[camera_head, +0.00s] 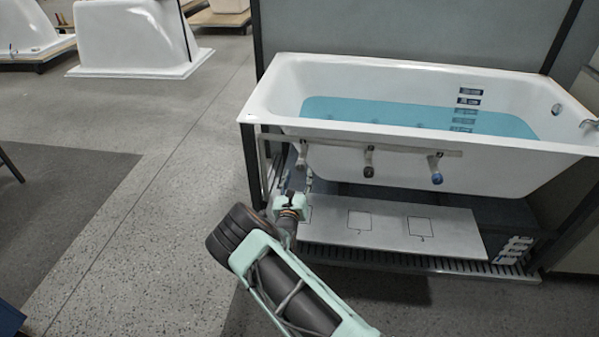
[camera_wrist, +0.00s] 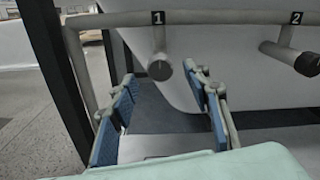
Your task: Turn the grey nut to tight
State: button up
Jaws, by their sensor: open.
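The grey nut (camera_head: 301,160) is at the left end of the pipe under the tub's front rim. In the wrist view the grey nut (camera_wrist: 160,68) hangs under the label 1, its round end facing me. My gripper (camera_head: 297,181) is open and empty, just below the grey nut. In the wrist view its blue-padded fingers (camera_wrist: 159,78) are spread left and right of the nut's end, with gaps on both sides. I cannot tell how far the tips are from it in depth. Whether the nut is loose or tight does not show.
A dark nut (camera_head: 369,162), labelled 2 in the wrist view (camera_wrist: 305,60), and a blue nut (camera_head: 437,170) hang farther right on the same pipe (camera_head: 400,148). The white tub (camera_head: 330,158) stands behind. A pale board (camera_head: 390,226) lies below. A dark post (camera_wrist: 52,72) stands left.

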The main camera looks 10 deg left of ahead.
aim_at(300, 168)
jog(key=shift+w+d+b, duration=0.1)
jog(key=shift+w+b, duration=0.25)
jog(key=shift+w, duration=1.65)
jog(key=c, duration=1.2)
jog(key=shift+o, duration=0.2)
